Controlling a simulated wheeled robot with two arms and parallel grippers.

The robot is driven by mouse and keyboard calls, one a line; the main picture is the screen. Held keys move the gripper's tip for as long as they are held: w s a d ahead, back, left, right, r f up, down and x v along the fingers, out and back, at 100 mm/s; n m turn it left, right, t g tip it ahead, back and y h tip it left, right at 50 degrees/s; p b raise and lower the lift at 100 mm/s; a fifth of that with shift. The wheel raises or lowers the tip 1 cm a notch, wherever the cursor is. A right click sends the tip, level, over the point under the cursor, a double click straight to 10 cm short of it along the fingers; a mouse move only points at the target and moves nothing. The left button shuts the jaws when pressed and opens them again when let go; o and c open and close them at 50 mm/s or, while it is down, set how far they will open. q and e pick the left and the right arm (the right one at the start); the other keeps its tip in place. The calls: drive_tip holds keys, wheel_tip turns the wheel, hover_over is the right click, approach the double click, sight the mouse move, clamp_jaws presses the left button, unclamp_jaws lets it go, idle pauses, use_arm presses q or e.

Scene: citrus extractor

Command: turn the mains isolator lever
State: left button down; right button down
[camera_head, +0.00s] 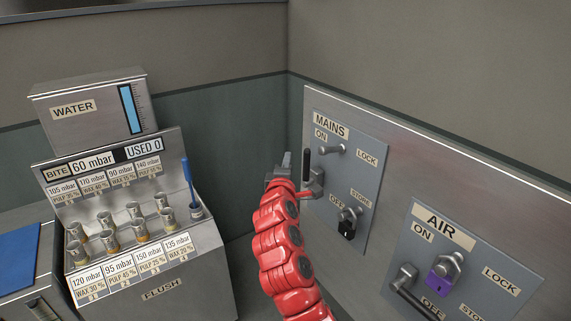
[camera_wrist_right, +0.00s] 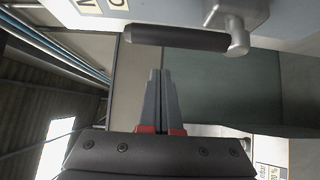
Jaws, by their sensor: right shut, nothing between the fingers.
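The mains isolator panel (camera_head: 372,170) is on the wall right of centre in the head view, marked ON, OFF, LOCK and STORE. Its lever has a black handle (camera_head: 306,165) on a metal hub (camera_head: 316,184); the handle points up, towards the ON side. My right gripper (camera_head: 286,160), on the red arm, is just left of the lever. In the right wrist view, my right gripper (camera_wrist_right: 160,74) has its fingers together, empty. The black handle (camera_wrist_right: 178,38) lies across beyond the fingertips, with a visible gap. My left gripper is out of view.
A black padlock (camera_head: 347,228) hangs at the mains STORE post; the LOCK post (camera_head: 332,150) looks bare. The AIR panel (camera_head: 455,255) to the right has a purple padlock (camera_head: 446,268) and its own lever (camera_head: 415,303). A metal water station (camera_head: 190,255) with several small cups stands left.

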sight(306, 168)
drive_tip(key=d+p, duration=0.1)
drive_tip(key=s+d+p, duration=0.1)
drive_tip(key=d+p, duration=0.1)
idle(0.5)
